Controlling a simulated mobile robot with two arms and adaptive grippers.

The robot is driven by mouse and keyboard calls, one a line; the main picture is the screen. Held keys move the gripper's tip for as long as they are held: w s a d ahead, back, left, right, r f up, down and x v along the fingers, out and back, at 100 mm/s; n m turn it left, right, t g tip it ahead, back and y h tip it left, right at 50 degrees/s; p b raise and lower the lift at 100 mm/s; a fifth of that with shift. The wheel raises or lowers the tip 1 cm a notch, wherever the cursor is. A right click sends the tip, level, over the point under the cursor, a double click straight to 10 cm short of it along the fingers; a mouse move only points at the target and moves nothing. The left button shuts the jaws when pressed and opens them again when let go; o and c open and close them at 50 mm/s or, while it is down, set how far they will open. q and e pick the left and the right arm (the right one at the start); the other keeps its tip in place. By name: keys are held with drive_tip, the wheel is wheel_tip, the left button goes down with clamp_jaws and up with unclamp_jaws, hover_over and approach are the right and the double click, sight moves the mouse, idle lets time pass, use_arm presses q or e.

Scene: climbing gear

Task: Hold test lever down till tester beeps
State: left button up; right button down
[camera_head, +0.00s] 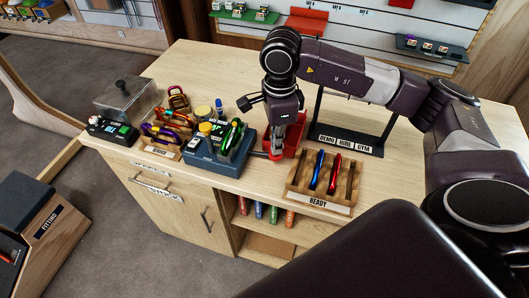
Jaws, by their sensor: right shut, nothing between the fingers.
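A blue-grey tester (208,169) stands on the wooden counter. A green carabiner (231,137) and a yellow knob-like part (205,129) show on its top. A thin part reaches from its right side toward my gripper; it may be the test lever, but it is too small to be sure. My right gripper (277,146) points down just right of the tester, shut with nothing held. The picture does not settle whether its fingertips touch the lever. A red part (296,139) shows directly beside and behind the fingers. My left gripper is out of view.
A wooden rack (319,203) marked READY holds several quickdraw-like pieces in front right. A dark stand (345,143) with DEMO, HIRE and GYM labels is behind. A small black device (112,131), a clear box (127,98) and carabiners in a holder (168,152) crowd the left.

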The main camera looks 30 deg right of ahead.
sight(276, 156)
drive_tip(key=shift+f+b, duration=2)
drive_tip(key=shift+f, duration=0.25)
drive_tip(key=shift+r, duration=0.15)
drive_tip(key=shift+r+p, duration=2.75)
drive_tip(key=shift+r, duration=2)
